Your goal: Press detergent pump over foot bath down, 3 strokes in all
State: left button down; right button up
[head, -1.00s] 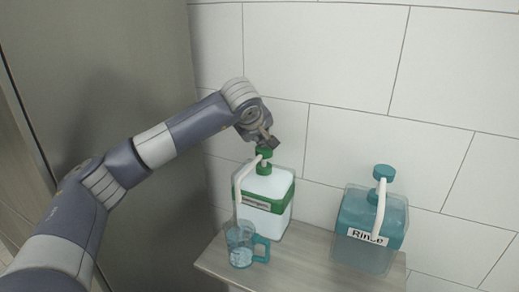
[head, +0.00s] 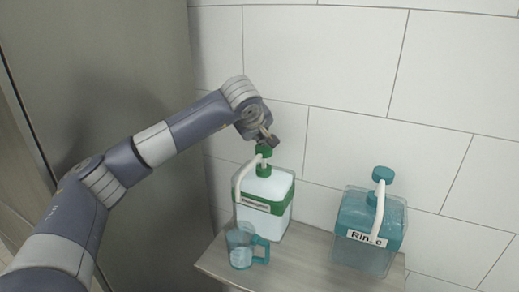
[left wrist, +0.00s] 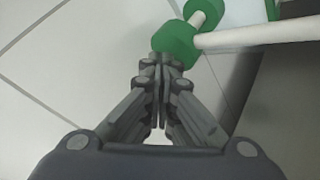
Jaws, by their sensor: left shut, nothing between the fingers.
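The detergent bottle (head: 264,190) is white with a green band and a label, and stands on a small shelf against the tiled wall. Its green pump head (head: 264,151) carries a white spout (head: 240,180) that bends down to the left. My left gripper (head: 271,141) is shut and empty, its fingertips right at the top of the pump head; I cannot tell whether they touch. In the left wrist view the closed fingertips (left wrist: 160,62) lie beside the green pump head (left wrist: 176,44). No foot bath shows; a clear cup with a teal handle (head: 240,248) stands below the spout.
A teal bottle labelled Rinse (head: 368,228), with its own teal pump (head: 383,174), stands to the right on the same shelf (head: 300,262). A tall grey panel (head: 120,60) is at the left. The shelf between the bottles is clear.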

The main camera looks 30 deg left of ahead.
pick_arm(q)
notch_tip(320, 180, up, 6)
jog(key=p, duration=0.4)
jog(key=shift+p, duration=0.3)
dwell(1.8)
